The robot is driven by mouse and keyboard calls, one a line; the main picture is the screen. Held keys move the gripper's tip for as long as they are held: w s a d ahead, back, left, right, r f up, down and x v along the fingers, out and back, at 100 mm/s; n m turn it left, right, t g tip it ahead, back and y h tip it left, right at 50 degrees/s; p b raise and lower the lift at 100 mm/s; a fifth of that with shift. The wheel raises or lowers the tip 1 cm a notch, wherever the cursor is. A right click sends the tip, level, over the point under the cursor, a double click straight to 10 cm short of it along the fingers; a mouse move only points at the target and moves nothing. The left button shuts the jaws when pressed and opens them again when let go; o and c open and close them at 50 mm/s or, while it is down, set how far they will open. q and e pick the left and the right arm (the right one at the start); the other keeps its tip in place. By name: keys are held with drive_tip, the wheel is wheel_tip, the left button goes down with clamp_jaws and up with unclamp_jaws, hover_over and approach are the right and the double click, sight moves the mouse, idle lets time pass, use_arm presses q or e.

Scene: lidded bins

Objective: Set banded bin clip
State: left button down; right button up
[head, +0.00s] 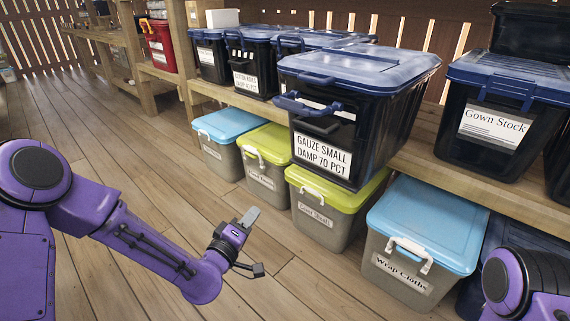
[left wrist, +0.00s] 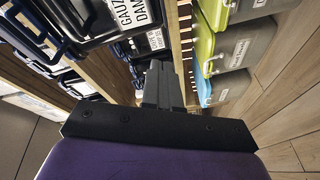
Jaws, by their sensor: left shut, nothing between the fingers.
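The dark bin labelled "GAUZE SMALL DAMP 70 PCT" (head: 380,115) has a blue lid (head: 355,68) and juts over the shelf's front edge in the head view. A blue clip (head: 305,104) on its front stands out from the wall, apparently unlatched. Its label shows partly at the top of the left wrist view (left wrist: 128,12). I cannot tell which bin counts as banded. My left gripper (head: 250,215) is shut and empty, low and left of this bin, in front of the lower bins. Its fingers also show in the left wrist view (left wrist: 160,88). My right gripper is out of frame.
A wooden shelf (head: 425,150) carries more dark bins, including the "Gown Stock" bin (head: 500,115). Below stand grey bins with green lids (head: 340,190) and blue lids (head: 425,220). The plank floor (head: 110,130) at left is clear.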

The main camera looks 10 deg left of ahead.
use_arm(q)
wheel_tip(320, 180, up, 14)
drive_tip(key=s+d+n+t+h, duration=0.1)
drive_tip(key=t+h, duration=0.4)
drive_tip(key=h, duration=0.4)
drive_tip(key=shift+d+f+b, duration=0.15)
drive_tip(key=shift+d+b, duration=0.2)
drive_tip(key=shift+b, duration=0.05)
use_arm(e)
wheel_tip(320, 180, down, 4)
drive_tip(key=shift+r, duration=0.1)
use_arm(q)
drive_tip(key=x, duration=1.4)
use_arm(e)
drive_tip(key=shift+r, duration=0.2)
use_arm(q)
drive_tip(key=shift+s+a, duration=0.1)
